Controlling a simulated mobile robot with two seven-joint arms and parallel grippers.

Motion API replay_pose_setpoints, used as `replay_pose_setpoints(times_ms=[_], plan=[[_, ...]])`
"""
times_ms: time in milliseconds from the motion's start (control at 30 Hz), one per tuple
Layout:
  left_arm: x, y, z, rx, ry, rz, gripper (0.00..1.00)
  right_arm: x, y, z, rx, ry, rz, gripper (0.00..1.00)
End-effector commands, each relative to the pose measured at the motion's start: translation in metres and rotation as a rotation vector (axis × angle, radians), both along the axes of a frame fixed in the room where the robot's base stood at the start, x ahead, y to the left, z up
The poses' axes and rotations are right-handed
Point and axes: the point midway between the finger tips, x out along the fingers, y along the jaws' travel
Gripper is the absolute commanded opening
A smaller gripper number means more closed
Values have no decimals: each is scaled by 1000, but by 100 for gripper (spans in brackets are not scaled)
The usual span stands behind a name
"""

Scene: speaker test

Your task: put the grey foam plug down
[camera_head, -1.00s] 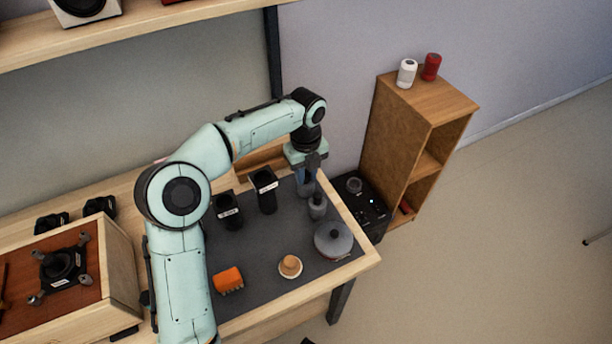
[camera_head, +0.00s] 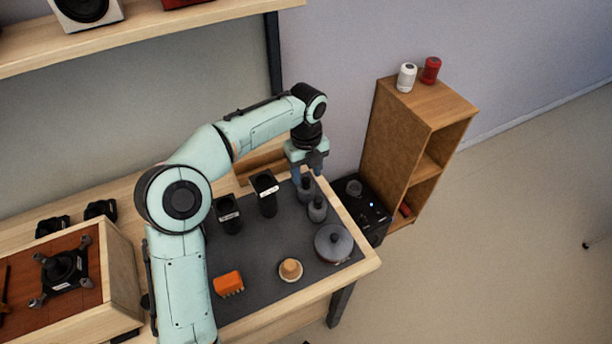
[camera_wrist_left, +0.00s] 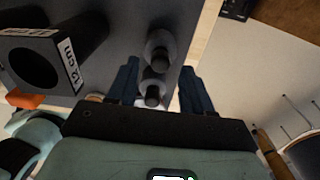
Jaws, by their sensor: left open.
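Two grey plugs with dark knobs stand upright on the dark mat (camera_head: 262,255) near the table's right side. The far grey foam plug (camera_head: 306,190) is just below my left gripper (camera_head: 308,174); the nearer grey plug (camera_head: 317,209) stands beside it. The left wrist view shows the far plug (camera_wrist_left: 160,47) just beyond the fingertips and the nearer one (camera_wrist_left: 152,91) lower in the picture. My left gripper (camera_wrist_left: 160,68) is open and empty, its blue fingers apart. My right gripper is not in view.
Two black tubes (camera_head: 264,194) (camera_head: 228,214) stand left of the plugs. A round grey lidded thing (camera_head: 333,243), a tan piece (camera_head: 290,269) and an orange block (camera_head: 228,283) are nearer. A wooden shelf unit (camera_head: 415,145) stands right of the table.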

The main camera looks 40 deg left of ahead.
Motion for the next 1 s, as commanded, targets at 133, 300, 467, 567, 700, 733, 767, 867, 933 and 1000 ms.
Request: replay_pose_setpoints(times_ms=[133,300,467,567,700,733,767,867,933,1000], plan=[[1,0,38,0,-6,1,50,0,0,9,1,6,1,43],[1,-1,69,-1,-4,1,50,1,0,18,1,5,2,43],[0,-1,85,0,-1,0,50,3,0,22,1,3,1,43],[0,-1,89,-1,0,-1,50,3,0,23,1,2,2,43],[0,0,89,-1,0,0,50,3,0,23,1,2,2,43],[0,0,89,-1,0,0,50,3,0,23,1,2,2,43],[0,0,89,-1,0,0,50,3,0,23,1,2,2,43],[0,0,89,-1,0,0,50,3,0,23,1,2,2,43],[0,0,89,-1,0,0,50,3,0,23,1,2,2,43],[0,0,89,-1,0,0,50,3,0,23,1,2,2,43]])
